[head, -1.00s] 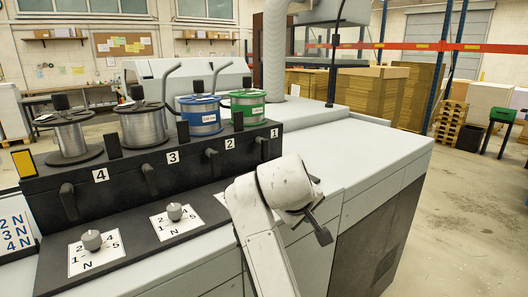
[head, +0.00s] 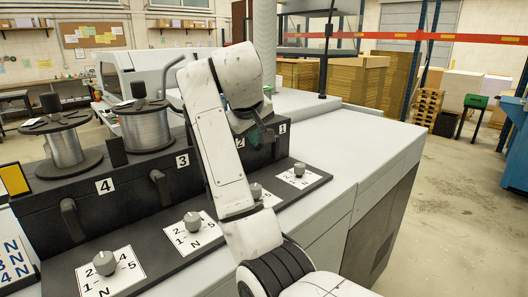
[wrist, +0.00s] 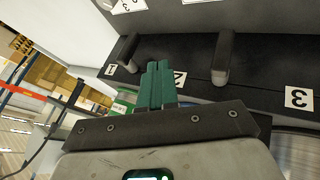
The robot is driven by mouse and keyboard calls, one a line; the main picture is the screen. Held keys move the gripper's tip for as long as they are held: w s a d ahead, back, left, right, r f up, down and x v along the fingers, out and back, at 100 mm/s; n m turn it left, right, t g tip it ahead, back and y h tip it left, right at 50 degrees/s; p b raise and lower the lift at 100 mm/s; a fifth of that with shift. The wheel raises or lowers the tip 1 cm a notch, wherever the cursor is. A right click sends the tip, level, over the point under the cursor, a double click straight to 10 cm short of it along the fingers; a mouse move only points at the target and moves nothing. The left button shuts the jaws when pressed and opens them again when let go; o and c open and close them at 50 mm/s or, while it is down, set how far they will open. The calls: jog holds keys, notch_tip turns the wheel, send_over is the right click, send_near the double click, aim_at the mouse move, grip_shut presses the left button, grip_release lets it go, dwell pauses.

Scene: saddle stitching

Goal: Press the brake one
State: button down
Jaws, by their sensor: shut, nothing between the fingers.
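The brake one lever is a black lever beside the label "1" (head: 282,128) on the black panel; my arm hides most of it in the head view. In the wrist view the lever (wrist: 127,50) stands next to the label "1" (wrist: 111,69), at the upper left of the fingers. My gripper (head: 258,137) has green fingers, held together and empty, in front of the panel near the levers. In the wrist view the gripper (wrist: 156,68) lies over the label "2" (wrist: 180,77), between lever one and the second lever (wrist: 223,60). I see a gap in the picture between fingers and lever one.
Further levers stand by label "3" (head: 160,188) and label "4" (head: 71,219). Dial knobs (head: 193,222) on white cards line the lower ledge. Wire spools (head: 66,147) stand on top of the panel. The pale machine top (head: 345,150) to the right is clear.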

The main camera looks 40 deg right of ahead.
aim_at(276, 147)
jog(key=shift+w, duration=0.1)
jog(key=p+x, duration=0.3)
jog(key=x, duration=0.7)
jog(key=d+p, duration=0.1)
jog(key=d, duration=0.1)
jog(key=shift+d+r, duration=0.15)
jog(key=shift+d, duration=0.8)
jog(key=shift+f, duration=0.25)
